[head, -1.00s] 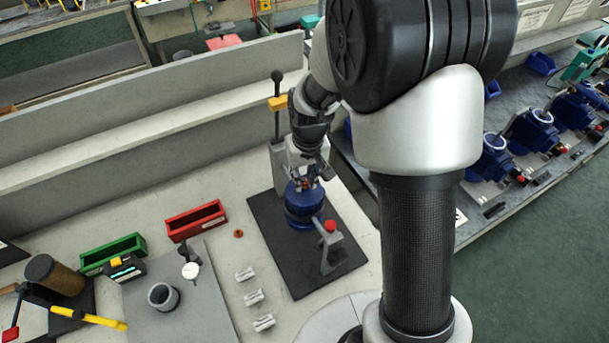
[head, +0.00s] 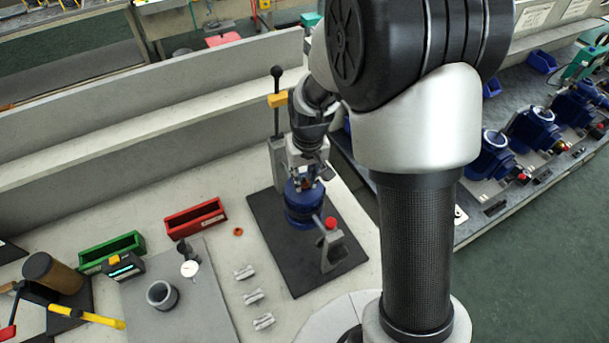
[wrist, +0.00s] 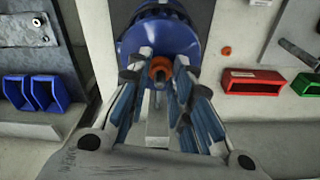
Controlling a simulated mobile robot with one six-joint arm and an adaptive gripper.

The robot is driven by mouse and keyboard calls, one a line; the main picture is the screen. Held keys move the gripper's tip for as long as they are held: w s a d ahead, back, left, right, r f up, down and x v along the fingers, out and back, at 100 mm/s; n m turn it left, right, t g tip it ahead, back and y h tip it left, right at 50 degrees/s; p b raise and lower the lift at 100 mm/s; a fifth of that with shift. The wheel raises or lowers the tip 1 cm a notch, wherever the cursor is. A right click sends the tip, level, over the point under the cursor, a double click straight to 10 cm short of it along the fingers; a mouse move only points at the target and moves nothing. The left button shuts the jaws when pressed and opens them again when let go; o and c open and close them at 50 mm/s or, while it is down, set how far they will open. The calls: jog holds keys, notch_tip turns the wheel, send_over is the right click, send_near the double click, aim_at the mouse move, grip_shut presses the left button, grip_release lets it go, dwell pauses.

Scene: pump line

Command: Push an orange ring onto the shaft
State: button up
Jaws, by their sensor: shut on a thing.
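The blue pump housing (head: 303,208) stands on a dark mat, and its rounded blue face also shows in the wrist view (wrist: 133,42). My gripper (head: 306,182) is right above it. In the wrist view my gripper (wrist: 161,64) is shut on an orange ring (wrist: 160,66) in front of the housing's middle. The grey shaft (wrist: 160,83) shows at the ring's lower edge. I cannot tell how far the ring is on the shaft, since the fingers cover its sides. A second orange ring (head: 238,232) lies loose on the bench.
A red bin (head: 195,219) and a green bin (head: 112,253) stand left of the mat (head: 275,245). Several small pale blocks (head: 253,296) lie near it. A lever press (head: 277,115) stands behind, and a red-knobbed clamp (head: 331,240) stands close at the housing's right.

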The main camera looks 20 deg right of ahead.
jog(key=shift+f, duration=0.15)
jog(key=o, duration=0.7)
jog(key=shift+o, duration=0.2)
jog(key=shift+o, duration=1.2)
notch_tip(320, 180, up, 9)
jog(key=p, duration=0.6)
jog(key=shift+f, duration=0.1)
jog(key=shift+f, duration=0.1)
